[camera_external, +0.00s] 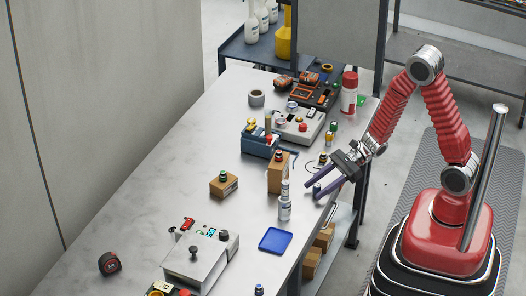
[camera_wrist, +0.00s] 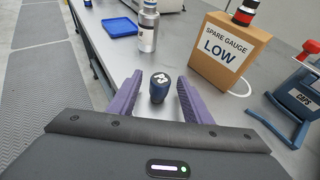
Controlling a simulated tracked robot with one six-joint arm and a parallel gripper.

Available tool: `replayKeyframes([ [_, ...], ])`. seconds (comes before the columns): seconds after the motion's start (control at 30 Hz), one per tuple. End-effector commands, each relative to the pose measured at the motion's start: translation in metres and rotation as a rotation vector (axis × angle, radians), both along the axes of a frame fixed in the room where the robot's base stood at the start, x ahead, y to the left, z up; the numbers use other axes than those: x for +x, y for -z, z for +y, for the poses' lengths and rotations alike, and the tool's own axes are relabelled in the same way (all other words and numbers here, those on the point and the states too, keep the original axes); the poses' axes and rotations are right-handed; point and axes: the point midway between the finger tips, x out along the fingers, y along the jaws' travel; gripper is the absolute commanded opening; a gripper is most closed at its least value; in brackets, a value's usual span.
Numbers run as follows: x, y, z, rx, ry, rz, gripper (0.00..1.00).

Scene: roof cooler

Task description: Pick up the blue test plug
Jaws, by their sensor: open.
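My gripper is open and holds nothing.
A cardboard box marked "SPARE GAUGE LOW" (camera_wrist: 225,50) stands close at the right in the wrist view. A silver bottle (camera_wrist: 148,28) and a blue tray (camera_wrist: 120,27) lie beyond the plug.

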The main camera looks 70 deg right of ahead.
Motion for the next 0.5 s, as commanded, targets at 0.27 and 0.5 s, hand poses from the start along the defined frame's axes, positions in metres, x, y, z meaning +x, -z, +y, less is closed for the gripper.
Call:
replayKeyframes([
  [0.27, 0.0037, 0.0026, 0.0052, -0.001, 0.0, 0.0, 0.45],
  [0.5, 0.0035, 0.0026, 0.0051, 0.0, 0.0, 0.0, 0.45],
])
